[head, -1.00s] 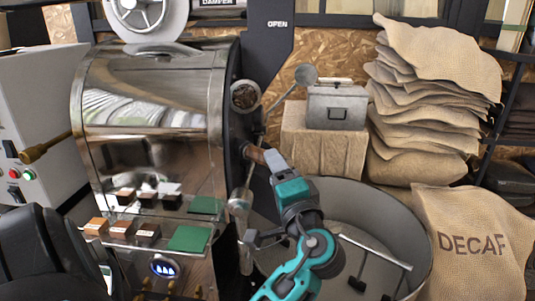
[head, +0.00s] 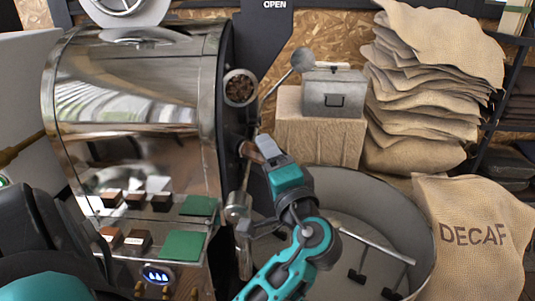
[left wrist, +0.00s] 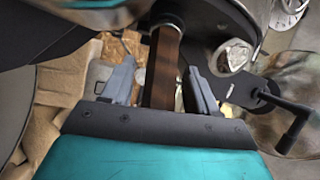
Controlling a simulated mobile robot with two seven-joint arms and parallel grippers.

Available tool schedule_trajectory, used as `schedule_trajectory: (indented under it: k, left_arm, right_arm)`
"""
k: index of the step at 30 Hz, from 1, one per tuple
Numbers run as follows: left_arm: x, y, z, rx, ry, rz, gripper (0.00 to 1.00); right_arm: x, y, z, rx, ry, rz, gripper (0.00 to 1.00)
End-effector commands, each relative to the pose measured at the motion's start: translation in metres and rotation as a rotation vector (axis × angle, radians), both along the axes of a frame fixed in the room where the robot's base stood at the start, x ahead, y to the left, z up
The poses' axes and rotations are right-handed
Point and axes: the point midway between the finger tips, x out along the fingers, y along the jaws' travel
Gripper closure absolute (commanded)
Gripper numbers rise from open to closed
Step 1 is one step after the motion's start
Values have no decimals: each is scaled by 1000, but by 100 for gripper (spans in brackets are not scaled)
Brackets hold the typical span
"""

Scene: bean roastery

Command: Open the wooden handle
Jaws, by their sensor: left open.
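The wooden handle (head: 249,151) is a brown bar on the front of the shiny metal roaster (head: 135,130). In the left wrist view the wooden handle (left wrist: 162,68) runs between the two grey fingers of my left gripper (left wrist: 163,82), with gaps showing on both sides. In the head view my left gripper (head: 266,151) is at the handle's outer end, open, and partly hides it. My right gripper is not in view.
A round cooling bin (head: 425,235) with a stirring arm lies below and right of the handle. A metal rod with a ball end (head: 302,60) rises beside the gripper. A grey metal box (head: 334,92), stacked sacks (head: 425,100) and a DECAF sack (head: 470,235) stand at right.

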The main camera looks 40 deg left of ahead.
Motion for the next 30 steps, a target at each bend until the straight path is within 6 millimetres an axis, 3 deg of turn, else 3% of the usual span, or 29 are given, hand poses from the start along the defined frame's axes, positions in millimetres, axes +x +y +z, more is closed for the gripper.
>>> schedule_trajectory:
  k: [9,27,30]
  left_arm:
    - [0,0,0,0,0,0,41]
    - [0,0,0,0,0,0,98]
    - [0,0,0,0,0,0,100]
  right_arm:
    - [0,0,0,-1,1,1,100]
    - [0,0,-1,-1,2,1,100]
    - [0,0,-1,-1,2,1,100]
